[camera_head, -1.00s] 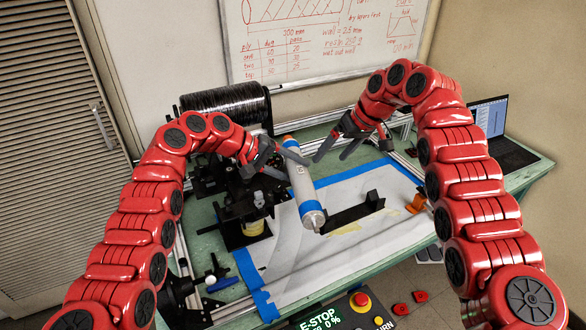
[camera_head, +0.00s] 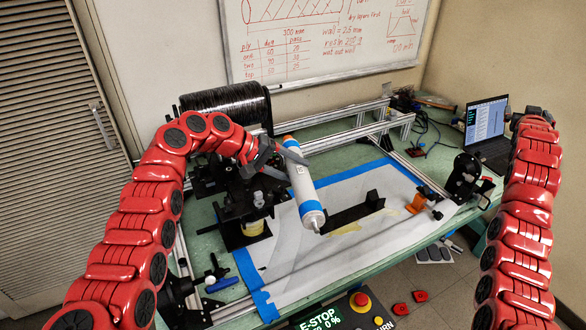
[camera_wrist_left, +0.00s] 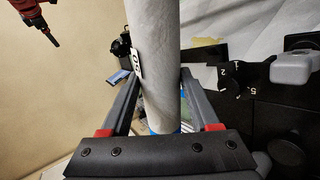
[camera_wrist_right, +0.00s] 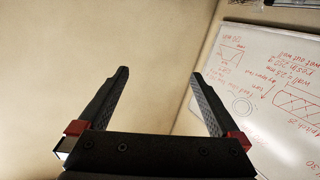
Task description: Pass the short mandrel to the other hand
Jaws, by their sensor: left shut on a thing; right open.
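The short mandrel (camera_head: 304,188) is a light grey cylinder with blue bands and a metal tip at its lower end. It hangs tilted above the white sheet on the table. My left gripper (camera_head: 284,154) is shut on it near its upper part. In the left wrist view the mandrel (camera_wrist_left: 155,60) stands between the two fingers (camera_wrist_left: 157,100). My right gripper (camera_wrist_right: 160,95) is open and empty in the right wrist view, facing the wall and whiteboard. In the head view the right arm is at the far right, away from the mandrel.
A black tow spool (camera_head: 225,103) and a black machine stand behind and left of the mandrel. A black bracket (camera_head: 353,213) and an orange piece (camera_head: 414,203) are on the white sheet (camera_head: 300,262). A laptop (camera_head: 487,128) stands at the back right. Aluminium rails (camera_head: 335,130) frame the table.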

